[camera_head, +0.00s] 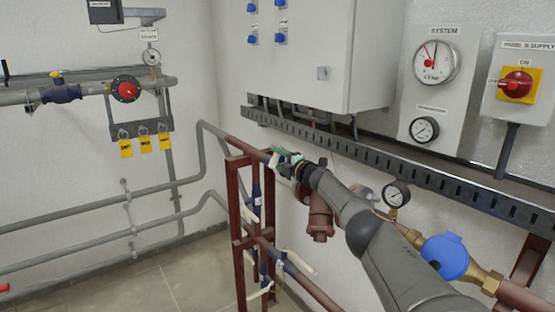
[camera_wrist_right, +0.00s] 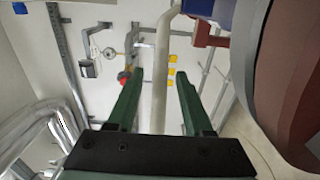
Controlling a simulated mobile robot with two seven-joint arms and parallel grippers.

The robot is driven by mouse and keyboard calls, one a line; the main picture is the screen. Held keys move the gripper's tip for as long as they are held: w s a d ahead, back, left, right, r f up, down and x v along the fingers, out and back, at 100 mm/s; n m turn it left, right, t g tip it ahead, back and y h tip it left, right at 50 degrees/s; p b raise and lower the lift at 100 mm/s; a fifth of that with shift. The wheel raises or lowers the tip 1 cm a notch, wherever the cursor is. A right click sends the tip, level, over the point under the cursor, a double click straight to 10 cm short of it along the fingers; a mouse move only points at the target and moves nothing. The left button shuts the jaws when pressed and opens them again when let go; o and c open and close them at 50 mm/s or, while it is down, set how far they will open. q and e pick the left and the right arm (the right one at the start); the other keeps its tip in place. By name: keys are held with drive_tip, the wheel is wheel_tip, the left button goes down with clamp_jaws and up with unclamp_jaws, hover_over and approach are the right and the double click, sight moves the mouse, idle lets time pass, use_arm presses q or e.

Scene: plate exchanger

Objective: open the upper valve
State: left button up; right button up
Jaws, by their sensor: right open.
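My right gripper (camera_head: 288,155) is at the upper pipe, by the top of the dark red stand. In the right wrist view its two green fingers (camera_wrist_right: 160,80) are apart. A long pale lever handle (camera_wrist_right: 161,55) runs between them without visibly touching either; its depth relative to the fingertips is hard to tell. The handle bends at its far end towards a blue valve body (camera_wrist_right: 208,8). In the head view the gripper and arm largely hide this upper valve; a little of its pale handle (camera_head: 272,162) shows. My left gripper is not in view.
A lower pale lever (camera_head: 300,262) and the dark red stand (camera_head: 236,215) are below the gripper. A dark red strainer (camera_head: 320,218), a pressure gauge (camera_head: 396,195) and a blue-capped fitting (camera_head: 445,257) lie close to my right arm. The floor at left is clear.

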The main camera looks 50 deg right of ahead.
drive_tip(key=shift+s+p, duration=0.55)
drive_tip(key=shift+p, duration=0.4)
drive_tip(key=shift+s+a+r+p, duration=0.1)
drive_tip(key=shift+s+a+p, duration=0.05)
drive_tip(key=shift+s+p, duration=0.5)
drive_tip(key=shift+s+f, duration=0.2)
drive_tip(key=shift+s, duration=0.05)
drive_tip(key=shift+s+a, duration=0.25)
drive_tip(key=shift+s, duration=0.8)
drive_tip(key=s+a+b, duration=0.1)
drive_tip(key=s+b, duration=0.2)
drive_tip(key=s, duration=0.4)
drive_tip(key=shift+s+a+b, duration=0.15)
drive_tip(key=shift+a+b, duration=0.05)
drive_tip(key=shift+b, duration=0.1)
drive_tip(key=shift+r, duration=0.1)
